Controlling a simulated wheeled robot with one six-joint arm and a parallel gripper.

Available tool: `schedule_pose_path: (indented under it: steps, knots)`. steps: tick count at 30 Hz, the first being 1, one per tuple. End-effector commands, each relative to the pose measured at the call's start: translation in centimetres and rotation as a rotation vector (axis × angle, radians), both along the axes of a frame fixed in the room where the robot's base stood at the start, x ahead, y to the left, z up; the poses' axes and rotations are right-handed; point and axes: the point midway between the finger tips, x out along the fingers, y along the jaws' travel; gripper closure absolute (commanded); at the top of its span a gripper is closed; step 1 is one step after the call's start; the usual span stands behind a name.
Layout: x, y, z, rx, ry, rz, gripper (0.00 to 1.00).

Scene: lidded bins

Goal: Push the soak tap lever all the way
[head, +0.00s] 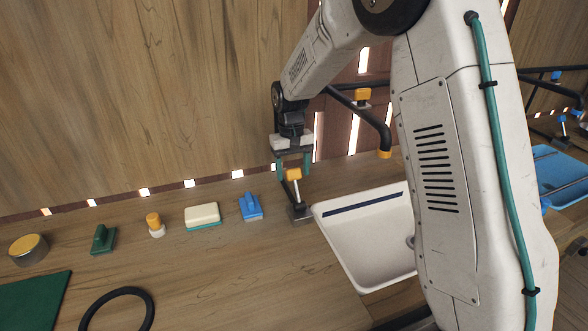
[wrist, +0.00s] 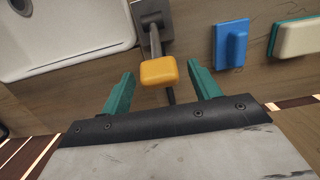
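A lever with a yellow knob (head: 294,174) rises from a dark base (head: 300,213) on the counter, just left of the white basin (head: 350,262). In the wrist view the yellow knob (wrist: 158,71) sits at the end of a grey stem, between my fingertips in the picture. My gripper (head: 294,169) points down over the lever with its two teal fingers apart. In the wrist view my gripper (wrist: 161,72) is open, with a gap on each side of the knob. I cannot tell whether a finger touches it.
A dark spout with a yellow tip (head: 384,154) hangs over the basin. A blue brush (head: 250,207), a cream sponge (head: 202,215) and other small items stand left of the lever. A blue basin (head: 560,175) is at far right. The counter's front middle is clear.

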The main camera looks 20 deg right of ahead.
Motion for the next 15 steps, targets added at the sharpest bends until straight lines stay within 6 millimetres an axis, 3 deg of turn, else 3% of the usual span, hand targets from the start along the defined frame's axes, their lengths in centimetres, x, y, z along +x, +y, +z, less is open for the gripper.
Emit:
schedule_pose_path:
  steps: [8, 15]
  knots:
    - [0.0, 0.0, 0.5, 0.0, 0.0, 0.0, 0.38]
    - [0.5, 0.0, 4.3, 0.0, -0.003, 0.0, 0.38]
